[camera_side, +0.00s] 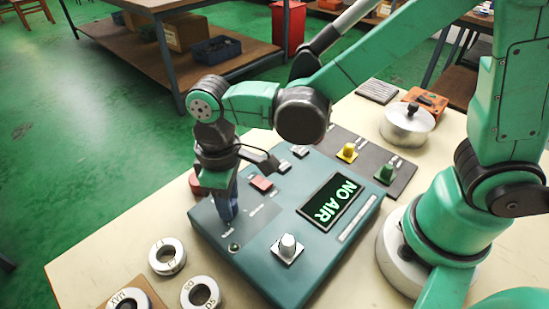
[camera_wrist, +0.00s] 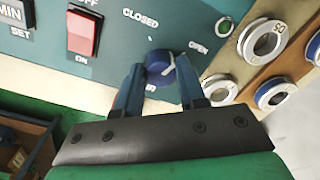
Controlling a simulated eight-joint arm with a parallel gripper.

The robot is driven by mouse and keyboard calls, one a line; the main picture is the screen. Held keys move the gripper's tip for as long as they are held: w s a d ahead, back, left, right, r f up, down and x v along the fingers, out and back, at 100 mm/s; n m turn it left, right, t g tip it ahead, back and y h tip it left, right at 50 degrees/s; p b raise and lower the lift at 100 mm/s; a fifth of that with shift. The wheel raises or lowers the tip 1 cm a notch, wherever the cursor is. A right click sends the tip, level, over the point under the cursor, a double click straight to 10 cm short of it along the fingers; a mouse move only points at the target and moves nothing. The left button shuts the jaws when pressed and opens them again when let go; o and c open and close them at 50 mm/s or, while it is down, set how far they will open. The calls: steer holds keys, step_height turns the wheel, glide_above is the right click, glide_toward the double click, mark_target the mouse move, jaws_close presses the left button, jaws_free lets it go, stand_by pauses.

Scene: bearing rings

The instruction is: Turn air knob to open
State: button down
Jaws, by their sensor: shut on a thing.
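The air knob (camera_wrist: 159,67) is a round blue knob with a white pointer mark, seen in the wrist view. The mark points up and right, between the printed words CLOSED and OPEN. My gripper (camera_wrist: 161,84) is shut on the knob, with one blue finger on each side. In the side view my gripper (camera_side: 228,214) points straight down at the left part of the teal control panel (camera_side: 258,262) and hides the knob. The panel's screen (camera_side: 329,202) reads NO AIR in green letters.
A red switch (camera_wrist: 84,32) and a small round lamp (camera_wrist: 225,27) flank the knob. A grey knob (camera_side: 288,246) stands on the panel's front part. Several metal rings (camera_side: 167,256) lie at the front left. A lidded metal pot (camera_side: 407,123) stands behind.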

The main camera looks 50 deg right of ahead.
steer(key=shift+m, duration=2.3)
steer(key=c, duration=0.5)
jaws_free()
steer(key=shift+d+r, duration=0.1)
steer(key=shift+r, duration=2.75)
steer(key=shift+d, duration=0.1)
